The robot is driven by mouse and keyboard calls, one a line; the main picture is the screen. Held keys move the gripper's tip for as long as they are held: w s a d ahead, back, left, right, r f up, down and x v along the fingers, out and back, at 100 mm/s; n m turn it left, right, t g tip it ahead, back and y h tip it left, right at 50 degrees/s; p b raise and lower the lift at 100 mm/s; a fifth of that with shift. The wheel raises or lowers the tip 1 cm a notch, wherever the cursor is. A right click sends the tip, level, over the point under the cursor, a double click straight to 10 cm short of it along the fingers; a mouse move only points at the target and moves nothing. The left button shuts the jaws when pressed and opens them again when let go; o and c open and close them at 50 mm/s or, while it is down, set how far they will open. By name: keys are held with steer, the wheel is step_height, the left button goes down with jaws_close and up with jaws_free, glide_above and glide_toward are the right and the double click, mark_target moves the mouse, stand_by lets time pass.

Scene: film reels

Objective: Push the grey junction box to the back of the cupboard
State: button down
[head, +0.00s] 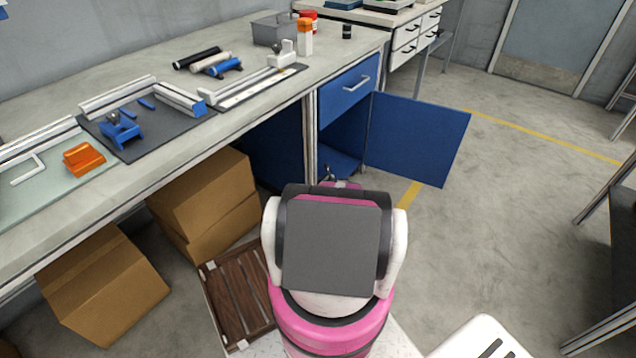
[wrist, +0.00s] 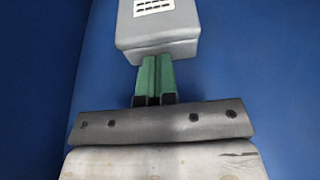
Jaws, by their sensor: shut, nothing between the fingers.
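The grey junction box (wrist: 157,30) shows at the top of the wrist view, with a white vented label on its face; its far end is cut off by the picture edge. It rests against the blue surface inside the cupboard. My gripper (wrist: 153,62) has its green fingers shut together with nothing between them. The fingertips are at the near edge of the box, touching or almost touching it. In the head view the blue cupboard (head: 341,163) stands under the bench with its door (head: 417,138) swung open to the right. My arm hides most of the opening, and the box is not visible there.
A closed blue drawer (head: 347,90) is above the cupboard opening. Cardboard boxes (head: 103,287) and a brown slatted crate (head: 237,303) are on the floor to the left. The bench top (head: 130,190) carries several tools. Open floor lies to the right beyond the door.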

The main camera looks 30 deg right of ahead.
steer(key=shift+w+a, duration=0.75)
steer(key=shift+w, duration=1.05)
steer(key=shift+w+a, duration=0.8)
steer(key=shift+w, duration=1.05)
steer(key=shift+w+a, duration=0.75)
steer(key=shift+w, duration=1.05)
steer(key=shift+w+a, duration=0.25)
steer(key=shift+w, duration=1.7)
steer(key=shift+s+d+r, duration=0.1)
steer(key=shift+s+r, duration=0.45)
steer(key=shift+s, duration=0.25)
steer(key=shift+s+r, duration=1.15)
steer(key=shift+s, duration=0.3)
steer(key=shift+s+d+f, duration=0.1)
steer(key=shift+s+d, duration=0.05)
steer(key=shift+s, duration=0.1)
steer(key=shift+s+d+f, duration=0.1)
steer(key=shift+s+d, duration=0.15)
